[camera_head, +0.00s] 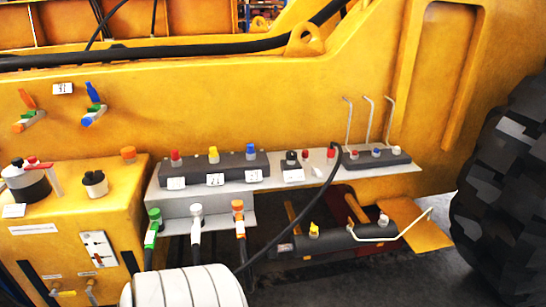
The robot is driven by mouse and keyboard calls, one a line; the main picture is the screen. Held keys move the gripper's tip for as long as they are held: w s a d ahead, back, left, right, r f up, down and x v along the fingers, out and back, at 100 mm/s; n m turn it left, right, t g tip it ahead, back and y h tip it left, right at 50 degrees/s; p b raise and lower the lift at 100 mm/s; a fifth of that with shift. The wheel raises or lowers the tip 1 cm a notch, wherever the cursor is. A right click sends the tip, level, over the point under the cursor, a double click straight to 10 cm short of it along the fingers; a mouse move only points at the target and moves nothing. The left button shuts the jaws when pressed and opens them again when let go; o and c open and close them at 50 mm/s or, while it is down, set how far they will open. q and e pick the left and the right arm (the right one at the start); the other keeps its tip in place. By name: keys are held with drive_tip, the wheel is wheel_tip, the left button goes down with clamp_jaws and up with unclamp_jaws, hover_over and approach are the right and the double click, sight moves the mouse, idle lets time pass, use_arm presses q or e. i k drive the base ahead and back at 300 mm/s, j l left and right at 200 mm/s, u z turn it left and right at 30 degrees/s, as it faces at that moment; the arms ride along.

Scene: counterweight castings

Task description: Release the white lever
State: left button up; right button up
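Several pale, whitish levers are in view, and I cannot tell which one the task means. A bent cream-white lever (405,227) projects right and upward from a dark horizontal cylinder (320,243) below the grey shelf. Three thin upright white levers, with the middle one (371,118) between two others, stand at the shelf's right end behind a dark block with coloured knobs (376,157). All three are hooked at the top. Neither of my grippers shows in the head view, and nothing visibly touches these levers.
A grey shelf (400,173) carries dark valve blocks with coloured caps. A black cable (290,228) loops below it. Hoses with green, white and orange ends hang at left. A white ribbed cylinder (185,289) fills the bottom foreground. A large tyre (505,190) stands at right.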

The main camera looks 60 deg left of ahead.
sight(315, 171)
drive_tip(key=j+u, duration=0.2)
drive_tip(key=u, duration=0.2)
drive_tip(key=i+j+u, duration=0.1)
drive_tip(key=u, duration=0.25)
drive_tip(key=i+j+u, duration=0.1)
drive_tip(key=j+u, duration=0.3)
drive_tip(key=i+u, duration=0.1)
drive_tip(key=u, duration=0.25)
